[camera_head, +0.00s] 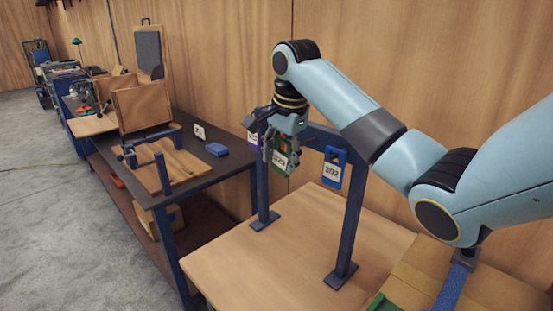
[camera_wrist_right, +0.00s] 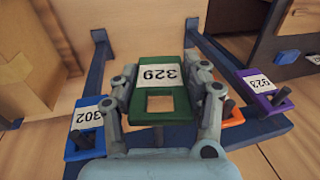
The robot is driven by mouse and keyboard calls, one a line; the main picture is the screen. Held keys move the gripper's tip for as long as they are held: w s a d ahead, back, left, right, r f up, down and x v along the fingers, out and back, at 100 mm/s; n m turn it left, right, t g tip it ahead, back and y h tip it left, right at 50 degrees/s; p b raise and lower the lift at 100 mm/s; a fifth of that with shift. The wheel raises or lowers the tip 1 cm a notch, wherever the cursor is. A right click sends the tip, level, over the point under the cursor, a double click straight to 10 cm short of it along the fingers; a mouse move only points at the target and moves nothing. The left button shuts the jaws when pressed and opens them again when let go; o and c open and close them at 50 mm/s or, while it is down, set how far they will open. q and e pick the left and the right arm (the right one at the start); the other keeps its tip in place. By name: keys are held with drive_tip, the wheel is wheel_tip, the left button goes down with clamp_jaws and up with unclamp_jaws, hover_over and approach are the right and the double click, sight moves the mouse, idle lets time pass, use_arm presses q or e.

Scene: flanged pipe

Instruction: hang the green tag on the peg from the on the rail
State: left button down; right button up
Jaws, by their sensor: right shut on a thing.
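The green tag (camera_head: 280,160) hangs at a blue rail (camera_head: 318,136) and carries a white label; in the wrist view the green tag (camera_wrist_right: 159,73) reads 329 and has a square hole. My right gripper (camera_head: 284,151) is shut on the green tag, one finger along each side edge. I cannot tell whether its hole is still around a peg. A blue tag (camera_head: 332,168) marked 302 hangs on the rail to the right. A purple tag (camera_head: 253,138) is to the left; it also shows in the wrist view (camera_wrist_right: 262,86). My left gripper is not in view.
An orange tag (camera_wrist_right: 233,117) is partly hidden behind a finger. The rail stands on a light wooden table (camera_head: 290,255). A dark bench (camera_head: 205,175) at the left holds a board with blue posts (camera_head: 163,172), a wooden box (camera_head: 142,105) and a blue block (camera_head: 216,149).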

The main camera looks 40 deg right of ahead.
drive_tip(key=shift+w+d+f, duration=0.15)
drive_tip(key=shift+d, duration=1.3)
drive_tip(key=shift+w+d+f, duration=0.1)
drive_tip(key=shift+d+f, duration=0.05)
drive_tip(key=shift+d, duration=1.3)
drive_tip(key=o, duration=1)
drive_tip(key=shift+f, duration=0.15)
drive_tip(key=shift+s+a+f, duration=0.1)
drive_tip(key=shift+a+f, duration=0.2)
drive_tip(key=shift+f, duration=0.4)
drive_tip(key=shift+a+f, duration=0.3)
drive_tip(key=shift+f, duration=0.4)
